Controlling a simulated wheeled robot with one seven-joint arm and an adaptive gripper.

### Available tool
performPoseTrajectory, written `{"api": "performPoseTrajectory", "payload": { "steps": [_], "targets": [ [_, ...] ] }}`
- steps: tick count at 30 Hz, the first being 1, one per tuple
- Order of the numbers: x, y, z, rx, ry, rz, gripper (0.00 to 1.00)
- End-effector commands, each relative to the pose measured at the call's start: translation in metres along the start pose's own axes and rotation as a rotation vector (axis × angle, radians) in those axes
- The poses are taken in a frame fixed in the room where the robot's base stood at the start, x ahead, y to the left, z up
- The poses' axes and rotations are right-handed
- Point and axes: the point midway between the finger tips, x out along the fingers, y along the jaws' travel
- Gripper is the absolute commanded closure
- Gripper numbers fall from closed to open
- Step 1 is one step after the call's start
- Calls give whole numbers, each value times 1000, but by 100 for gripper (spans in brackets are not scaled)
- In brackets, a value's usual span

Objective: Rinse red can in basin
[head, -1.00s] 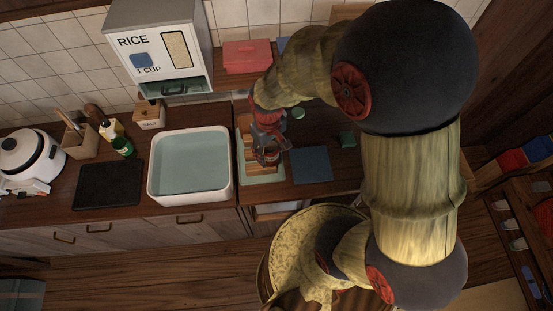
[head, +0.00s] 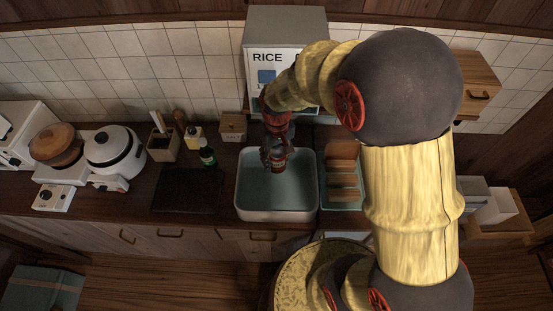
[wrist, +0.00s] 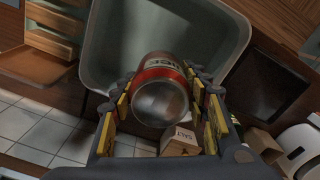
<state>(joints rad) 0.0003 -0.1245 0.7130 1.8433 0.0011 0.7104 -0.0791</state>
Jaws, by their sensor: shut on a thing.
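The red can (head: 277,158) is held in my gripper (head: 274,150) over the white-rimmed basin. In the wrist view my gripper's (wrist: 163,108) yellow-padded fingers close on both sides of the can (wrist: 160,72), with its metal end facing the camera. The basin (head: 243,212) has a pale green inside and sits in the counter; its interior (wrist: 112,42) shows beyond the can in the wrist view. The can hangs over the back half of the basin. I cannot tell its exact height or whether it touches any water.
Right of the basin is a pale green tray (head: 340,205) with a slatted rack. Left are a dark board (head: 187,197), a green bottle (head: 207,154), a salt box (head: 233,127) and a rice cooker (head: 112,150). The rice dispenser (head: 285,30) stands behind the basin.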

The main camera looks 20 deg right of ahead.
Motion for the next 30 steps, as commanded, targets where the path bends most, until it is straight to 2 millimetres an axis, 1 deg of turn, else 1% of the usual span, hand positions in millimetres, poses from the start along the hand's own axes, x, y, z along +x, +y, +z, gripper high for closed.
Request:
{"api": "performPoseTrajectory", "payload": {
  "steps": [1,30],
  "targets": [
    [5,0,0,0,-1,0,67],
    [84,0,0,-1,-1,0,67]
  ]
}}
